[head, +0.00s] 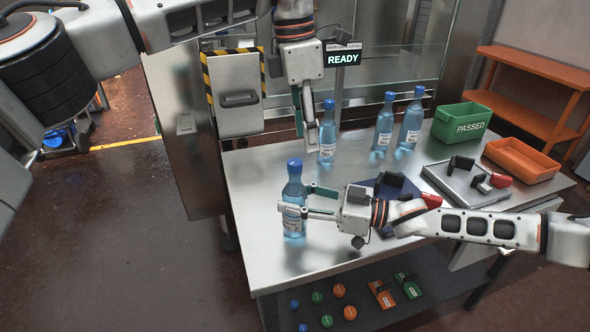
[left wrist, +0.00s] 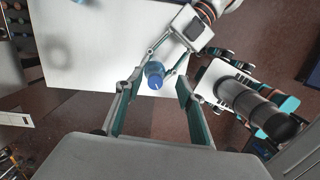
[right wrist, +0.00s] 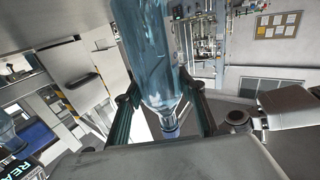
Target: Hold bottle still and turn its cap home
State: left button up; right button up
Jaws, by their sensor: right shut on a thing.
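A clear blue bottle (head: 293,190) stands upright near the table's left front edge. It has a blue cap (head: 294,164) on its neck; how tightly the cap sits I cannot tell. My right gripper (head: 292,207) is shut on the bottle's body from the right. The right wrist view shows the bottle (right wrist: 150,50) between the right fingers (right wrist: 163,90). My left gripper (head: 305,140) points down, above and behind the cap in the head view. The left wrist view shows its fingers (left wrist: 156,88) open and apart, with the cap (left wrist: 154,80) between them in the picture, not gripped.
Several capped bottles (head: 383,125) stand along the table's back. A green PASSED bin (head: 463,109), an orange tray (head: 520,148) and a grey fixture (head: 455,182) are at the right. A dark blue mat (head: 410,187) lies behind my right gripper. A READY display (head: 342,59) stands behind.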

pick_arm(q)
jog(key=s+d+f+m+g+h, duration=0.1)
jog(key=s+d+f+m+h, duration=0.4)
jog(key=d+f, duration=0.3)
jog(key=s+d+r+m+h, duration=0.1)
jog(key=s+d+r+h, duration=0.3)
jog(key=h, duration=0.5)
jog(key=s+a+r+n+t+h, duration=0.1)
jog(key=r+n+t+h, duration=0.1)
jog(key=t+h, duration=0.1)
jog(key=n+t+y, duration=0.8)
jog(key=n+t, duration=0.5)
send_near(290, 166)
jog(key=shift+y, duration=0.3)
jog(key=x, duration=1.1)
jog(key=shift+w+d+r, duration=0.15)
jog(key=shift+w+d, duration=0.05)
jog(key=shift+d, duration=0.15)
